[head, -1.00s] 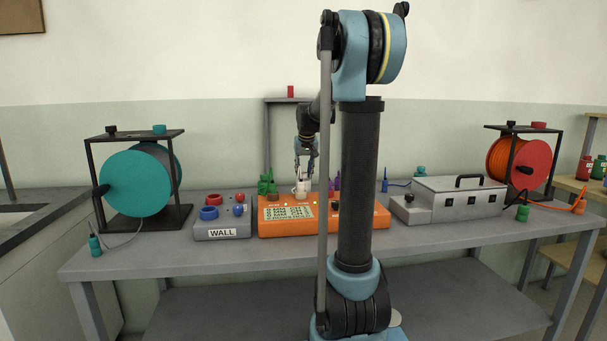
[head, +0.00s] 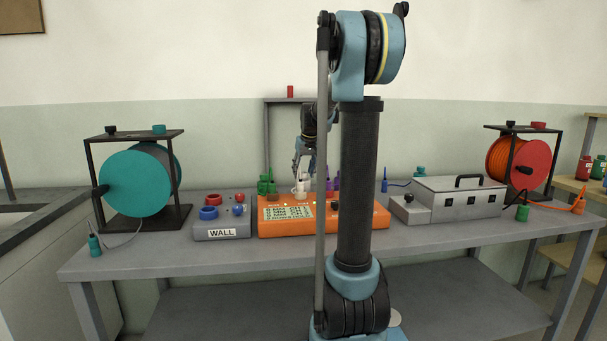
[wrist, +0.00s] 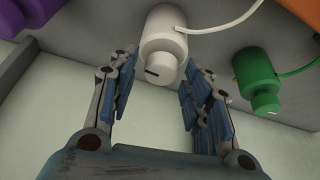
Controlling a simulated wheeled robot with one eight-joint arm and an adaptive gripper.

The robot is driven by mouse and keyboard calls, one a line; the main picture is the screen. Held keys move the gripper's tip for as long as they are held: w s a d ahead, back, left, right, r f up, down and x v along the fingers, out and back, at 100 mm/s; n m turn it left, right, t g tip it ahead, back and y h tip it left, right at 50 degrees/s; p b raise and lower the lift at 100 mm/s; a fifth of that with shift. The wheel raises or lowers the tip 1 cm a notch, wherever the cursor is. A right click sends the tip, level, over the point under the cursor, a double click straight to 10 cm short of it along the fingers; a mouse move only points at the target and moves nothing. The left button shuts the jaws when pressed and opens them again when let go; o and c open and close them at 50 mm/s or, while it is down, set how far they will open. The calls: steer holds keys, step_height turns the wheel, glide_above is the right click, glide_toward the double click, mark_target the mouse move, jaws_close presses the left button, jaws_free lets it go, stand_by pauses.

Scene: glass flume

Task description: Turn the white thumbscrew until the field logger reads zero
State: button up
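The white thumbscrew (wrist: 165,48) fills the top middle of the wrist view, with a narrower end bearing a dark mark and a white lead. My gripper (wrist: 160,75) is open, its blue-padded fingers on either side of that narrow end, with gaps visible. In the head view my gripper (head: 304,160) hangs just above the white thumbscrew (head: 300,189), at the back of the orange field logger (head: 275,231). The logger's pale display (head: 288,212) shows several lines of dark text, too small to read surely. My arm hides part of the logger.
A green plug (wrist: 262,80) with a lead sits close right of my fingers in the wrist view. Green pieces (head: 266,185) and purple ones (head: 334,184) flank the white one. A grey WALL box (head: 222,226) stands left, a metal case (head: 460,199) right.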

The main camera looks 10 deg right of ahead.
steer(key=shift+s, duration=0.1)
steer(key=v, duration=1.1)
steer(key=shift+r, duration=0.35)
steer(key=shift+s, duration=0.1)
